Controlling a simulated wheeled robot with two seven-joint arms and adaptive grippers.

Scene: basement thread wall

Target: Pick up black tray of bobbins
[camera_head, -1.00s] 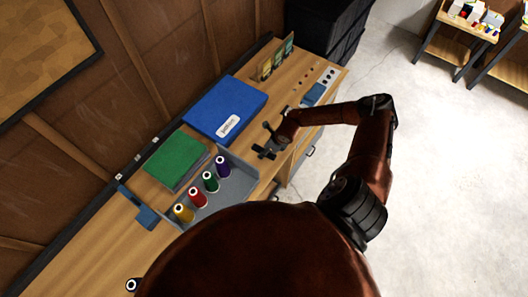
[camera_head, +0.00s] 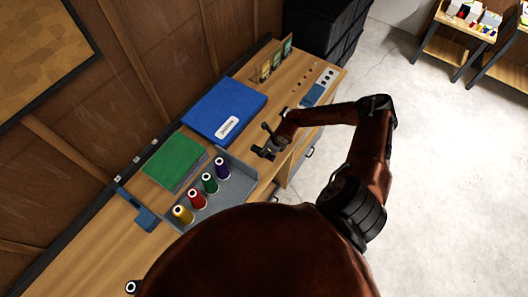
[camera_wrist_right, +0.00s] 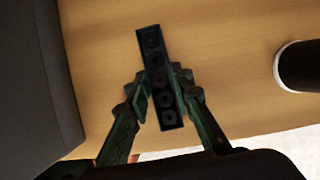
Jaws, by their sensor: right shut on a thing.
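The black tray of bobbins (camera_wrist_right: 152,42) is a narrow dark strip with a row of several round dark bobbins, lying over the wooden desk top in the right wrist view. My right gripper (camera_wrist_right: 163,86) is shut on its middle, one finger at each long side. I cannot tell whether the tray touches the desk. My left gripper is not in view.
A grey tray (camera_head: 238,186) with several coloured thread cones stands left of the gripper. A blue box (camera_head: 222,105) and a green stack (camera_head: 174,160) lie behind. A dark cylinder with a white rim (camera_wrist_right: 297,66) is at the right in the wrist view.

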